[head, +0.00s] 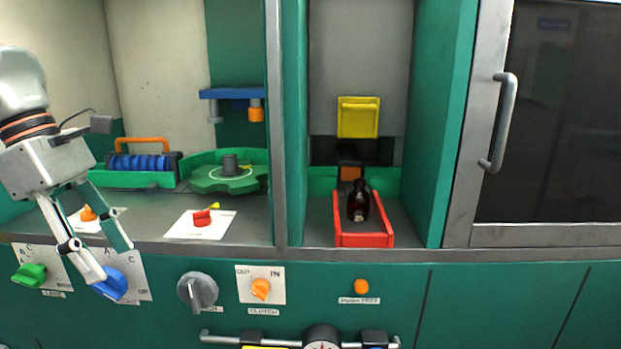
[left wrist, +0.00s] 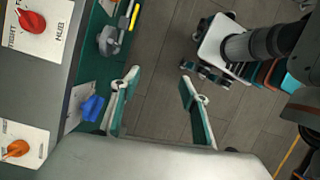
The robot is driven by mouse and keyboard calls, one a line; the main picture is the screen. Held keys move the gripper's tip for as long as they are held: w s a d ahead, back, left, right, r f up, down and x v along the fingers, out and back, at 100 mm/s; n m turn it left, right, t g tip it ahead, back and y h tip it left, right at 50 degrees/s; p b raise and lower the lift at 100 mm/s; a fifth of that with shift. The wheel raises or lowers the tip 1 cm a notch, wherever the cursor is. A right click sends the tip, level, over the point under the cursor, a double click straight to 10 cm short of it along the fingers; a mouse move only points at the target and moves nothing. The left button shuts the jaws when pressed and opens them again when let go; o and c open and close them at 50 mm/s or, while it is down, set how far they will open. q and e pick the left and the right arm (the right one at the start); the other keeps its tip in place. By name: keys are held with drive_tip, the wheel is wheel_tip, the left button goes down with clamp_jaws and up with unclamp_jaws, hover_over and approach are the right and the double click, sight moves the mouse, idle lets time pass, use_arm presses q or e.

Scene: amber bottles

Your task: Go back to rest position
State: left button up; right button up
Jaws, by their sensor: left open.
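My left gripper (head: 114,262) comes in from the left in the head view, in front of the green control panel. Its two fingers are spread and nothing is between them; the left wrist view shows the same open gap (left wrist: 160,80) with the floor behind it. In the head view it overlaps the blue knob (head: 113,284). In the left wrist view the blue knob (left wrist: 93,108) lies outside the fingers, to the left. A dark amber bottle (head: 358,203) is in the red tray (head: 364,240) in the middle bay. My right gripper is not in view.
The panel carries a green knob (head: 30,275), a grey knob (head: 198,291), an orange clutch knob (head: 261,289) and an orange button (head: 361,286). A green turntable (head: 229,178) is in the left bay. A door handle (head: 502,122) projects at right.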

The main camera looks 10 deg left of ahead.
use_arm(q)
drive_tip(key=w+f+n+t+h+p, duration=0.25)
drive_tip(key=f+n+t, duration=0.45)
drive_tip(key=f+n, duration=0.6)
drive_tip(key=w+f+n+t+h+p, duration=0.1)
drive_tip(key=w+f+n+t+h, duration=0.4)
drive_tip(key=f+n, duration=0.75)
drive_tip(key=s+d+f+n+t+y+p, duration=0.1)
drive_tip(key=s+d+f+n+y, duration=0.1)
drive_tip(key=s+f+n+y, duration=0.35)
drive_tip(key=s+d+f+n+t+y, duration=0.1)
drive_tip(key=s+d+f+n+y, duration=0.15)
drive_tip(key=f+n, duration=0.5)
drive_tip(key=s+d+f+n+g+p, duration=0.1)
drive_tip(key=s+d+f+n+g, duration=0.3)
drive_tip(key=s+d+f+n, duration=0.4)
drive_tip(key=s+d+f+y, duration=0.1)
drive_tip(key=s+d+f, duration=0.1)
drive_tip(key=d, duration=0.1)
drive_tip(key=shift+s+f, duration=0.15)
drive_tip(key=shift+s, duration=0.2)
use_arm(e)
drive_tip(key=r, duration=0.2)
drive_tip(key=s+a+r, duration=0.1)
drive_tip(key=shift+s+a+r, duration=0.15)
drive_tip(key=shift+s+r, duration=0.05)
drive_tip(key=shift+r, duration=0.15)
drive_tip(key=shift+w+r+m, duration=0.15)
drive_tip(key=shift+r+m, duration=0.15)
